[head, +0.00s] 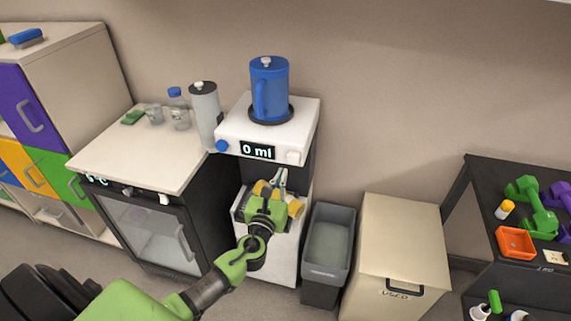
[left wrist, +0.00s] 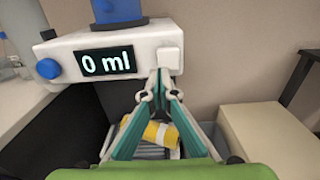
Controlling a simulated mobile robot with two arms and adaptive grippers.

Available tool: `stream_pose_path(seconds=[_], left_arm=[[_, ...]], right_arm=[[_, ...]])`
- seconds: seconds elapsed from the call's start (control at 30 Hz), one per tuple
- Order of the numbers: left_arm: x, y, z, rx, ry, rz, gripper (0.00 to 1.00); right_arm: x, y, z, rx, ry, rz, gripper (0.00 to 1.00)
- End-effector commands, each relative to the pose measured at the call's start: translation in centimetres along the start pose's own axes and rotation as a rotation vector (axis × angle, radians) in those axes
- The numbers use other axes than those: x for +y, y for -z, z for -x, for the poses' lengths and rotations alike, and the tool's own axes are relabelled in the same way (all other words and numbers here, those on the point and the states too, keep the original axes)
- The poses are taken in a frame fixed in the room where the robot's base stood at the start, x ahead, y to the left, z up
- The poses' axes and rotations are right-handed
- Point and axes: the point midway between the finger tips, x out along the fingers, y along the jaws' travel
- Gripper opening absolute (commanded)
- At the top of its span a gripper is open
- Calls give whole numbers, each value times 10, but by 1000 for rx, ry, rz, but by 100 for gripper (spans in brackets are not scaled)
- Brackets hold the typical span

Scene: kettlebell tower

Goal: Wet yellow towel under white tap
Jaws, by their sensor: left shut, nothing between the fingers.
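The yellow towel (head: 296,208) is a roll with a pale band. It lies on the grey tray of the white water dispenser (head: 230,127), partly hidden by my gripper. It also shows in the left wrist view (left wrist: 178,133), just beyond my fingers. The white tap (head: 292,157) is at the right of the dispenser's front, beside the "0 ml" display. It also shows in the left wrist view (left wrist: 169,56). My left gripper (head: 279,178) is shut and empty, with its tips below the tap and in front of the towel. My right gripper is not in view.
A blue jug (head: 269,88) stands on the dispenser, and a blue knob (head: 221,145) is at its left. A small fridge (head: 150,228) with bottles on top stands left. A grey bin (head: 328,245) and a beige "USED" box (head: 400,235) stand right.

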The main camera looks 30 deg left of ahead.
Motion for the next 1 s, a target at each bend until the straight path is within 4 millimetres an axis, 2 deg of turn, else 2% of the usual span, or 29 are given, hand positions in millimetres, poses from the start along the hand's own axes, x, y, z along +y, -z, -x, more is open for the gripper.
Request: stream_pose_path(seconds=[0.1,0.3,0.8,1.0], left_arm=[[0,-1,-22,-1,-1,0,0],[0,0,-42,1,1,0,0],[0,1,-49,1,1,2,0],[0,1,-67,-1,1,0,0]], right_arm=[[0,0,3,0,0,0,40],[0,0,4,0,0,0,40],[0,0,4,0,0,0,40],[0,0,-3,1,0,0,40]])
